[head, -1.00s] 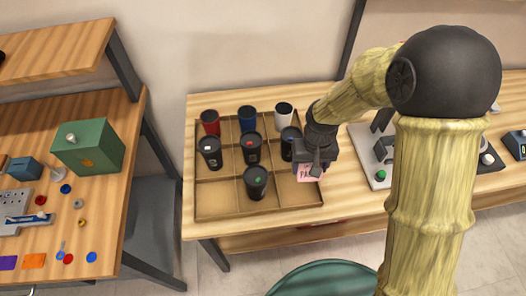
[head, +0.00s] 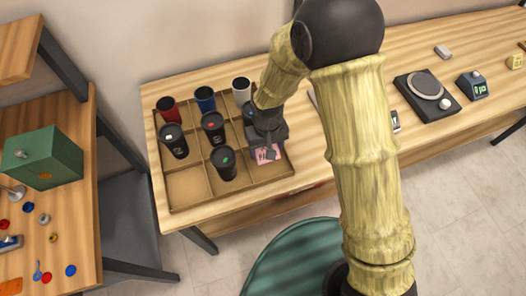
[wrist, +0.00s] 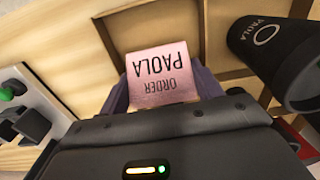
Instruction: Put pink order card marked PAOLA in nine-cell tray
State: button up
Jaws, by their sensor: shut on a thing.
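The pink order card (head: 267,154) is held in my gripper (head: 268,150), which is shut on it. In the wrist view the card (wrist: 161,74) reads ORDER PAOLA, upside down, between the two fingers. The nine-cell tray (head: 187,187) lies on the wooden table with several tumblers in its cells. In the head view the card is over the tray's front right cell. I cannot tell whether it touches the tray floor.
Red (head: 168,109), blue (head: 205,99) and white (head: 242,90) tumblers fill the back row. Black tumblers (head: 213,127) stand nearer, one in the front middle cell (head: 223,162). The front left cell is empty. A scale (head: 427,92) sits to the right.

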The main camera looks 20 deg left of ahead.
jog(key=shift+s+r, duration=0.1)
jog(key=shift+s+f, duration=0.1)
jog(key=shift+f, duration=0.25)
notch_tip(320, 180, down, 3)
jog(key=shift+f, duration=0.1)
jog(key=o, duration=1)
jog(key=shift+f, duration=0.1)
